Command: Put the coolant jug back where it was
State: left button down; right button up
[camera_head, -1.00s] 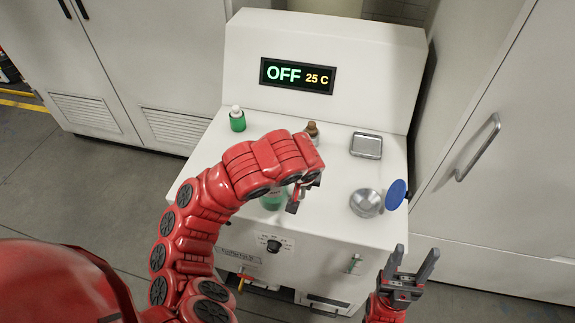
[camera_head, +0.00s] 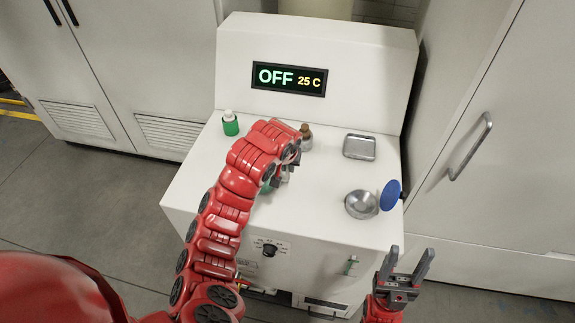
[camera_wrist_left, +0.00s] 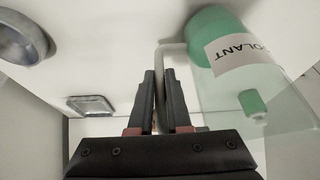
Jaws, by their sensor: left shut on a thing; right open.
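The coolant jug (camera_wrist_left: 243,85) is translucent with green liquid and a white label in the left wrist view. It appears upside down there, beside my left fingers, with its pale handle between them. In the head view only a small green part of the jug (camera_head: 267,187) shows under my left arm. My left gripper (camera_head: 286,176) is shut on the jug over the machine's white top (camera_head: 310,200); it also shows in the left wrist view (camera_wrist_left: 160,80). I cannot tell whether the jug touches the top. My right gripper (camera_head: 407,258) is open and empty, in front of the machine's right side.
A green bottle with a white cap (camera_head: 230,124) and a brown bottle (camera_head: 305,137) stand towards the back. A metal tray (camera_head: 359,147), a metal bowl (camera_head: 361,205) and a blue disc (camera_head: 391,195) are at the right. The display (camera_head: 289,78) reads OFF, 25 C.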

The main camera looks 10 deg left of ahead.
pick_arm(q)
jog(key=shift+f, duration=0.2)
jog(key=c, duration=0.9)
grip_release()
jog(key=shift+o, duration=0.2)
jog(key=shift+r, duration=0.1)
